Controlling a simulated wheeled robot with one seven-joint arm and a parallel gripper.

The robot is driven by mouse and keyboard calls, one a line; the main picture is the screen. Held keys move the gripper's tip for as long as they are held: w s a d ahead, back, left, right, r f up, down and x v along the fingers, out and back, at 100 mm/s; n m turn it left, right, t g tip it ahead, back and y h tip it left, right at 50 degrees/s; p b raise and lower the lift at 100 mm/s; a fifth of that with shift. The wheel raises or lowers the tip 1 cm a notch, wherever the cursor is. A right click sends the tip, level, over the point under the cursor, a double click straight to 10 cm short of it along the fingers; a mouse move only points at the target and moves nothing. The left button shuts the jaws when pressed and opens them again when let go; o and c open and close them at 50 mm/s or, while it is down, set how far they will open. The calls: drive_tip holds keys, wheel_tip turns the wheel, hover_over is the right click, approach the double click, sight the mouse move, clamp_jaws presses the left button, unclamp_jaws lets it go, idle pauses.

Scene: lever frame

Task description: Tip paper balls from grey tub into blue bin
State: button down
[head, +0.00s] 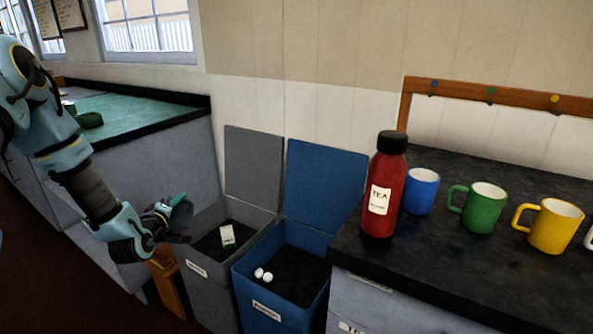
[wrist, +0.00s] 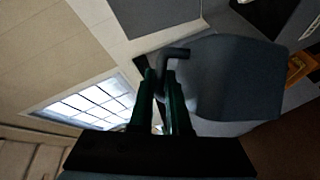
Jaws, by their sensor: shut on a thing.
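My gripper (head: 176,203) is at the left, beside and above the grey bin. In the wrist view its fingers (wrist: 166,85) are shut on the bent handle of the grey tub (wrist: 240,80). The tub's smooth side faces the wrist camera, so its inside is hidden. In the head view the tub is small, dark and hard to make out by the gripper. The blue bin (head: 250,292) stands with its lid raised, right of the gripper. Two white paper balls (head: 263,275) show inside it, near its left wall.
A grey bin (head: 205,285) with raised lid stands left of the blue bin, holding a white and green carton (head: 227,236). The right counter (head: 440,255) carries a red tea flask (head: 382,190) and several mugs. A green-topped counter (head: 140,120) is behind my arm.

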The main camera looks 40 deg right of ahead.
drive_tip(key=s+d+r+m+g+p, duration=0.2)
drive_tip(key=s+d+m+g, duration=0.2)
drive_tip(key=s+d+m, duration=0.3)
drive_tip(key=s+d+r+m+g+h+p, duration=0.1)
drive_tip(key=s+d+r+m+g+p, duration=0.1)
drive_tip(key=s+d+m, duration=0.6)
drive_tip(key=s+d+r+m+g+h+p, duration=0.1)
drive_tip(key=s+d+r+m+g+p, duration=0.2)
drive_tip(key=s+d+m+g, duration=0.3)
drive_tip(key=shift+s+d+r+m, duration=0.7)
drive_tip(key=shift+s+d, duration=0.55)
drive_tip(key=shift+s, duration=1.5)
drive_tip(key=shift+f, duration=0.15)
